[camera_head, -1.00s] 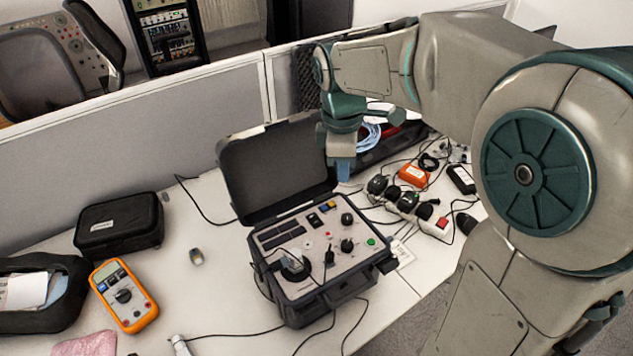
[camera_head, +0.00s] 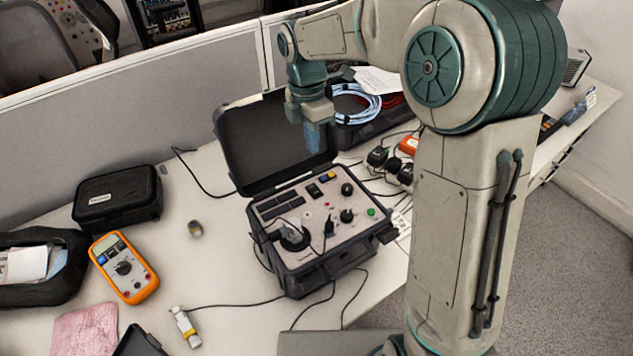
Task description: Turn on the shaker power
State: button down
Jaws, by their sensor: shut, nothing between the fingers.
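The shaker unit (camera_head: 318,262) is a black case with its lid (camera_head: 268,141) standing open at the back. Its grey panel carries dark displays, several black knobs, a small red button (camera_head: 327,206) and a green button (camera_head: 371,211) near the right edge. A round black part with a cable sits at the panel's left front. My gripper (camera_head: 314,140) points down in front of the lid's right side, above the back of the panel and apart from it. It is shut and empty. Which control is the power switch I cannot tell.
An orange multimeter (camera_head: 124,267), a black pouch (camera_head: 118,198) and an open black bag (camera_head: 40,270) lie on the left. A white sensor (camera_head: 186,327) with a cable lies in front. Coiled blue cable (camera_head: 357,105) and a power strip with plugs (camera_head: 390,163) are behind right.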

aim_at(317, 192)
jog(key=f, duration=0.4)
jog(key=s+f+p, duration=0.1)
jog(key=f, duration=0.7)
jog(key=shift+s+d+f, duration=0.2)
jog(key=shift+d+f, duration=0.1)
jog(key=shift+d, duration=0.1)
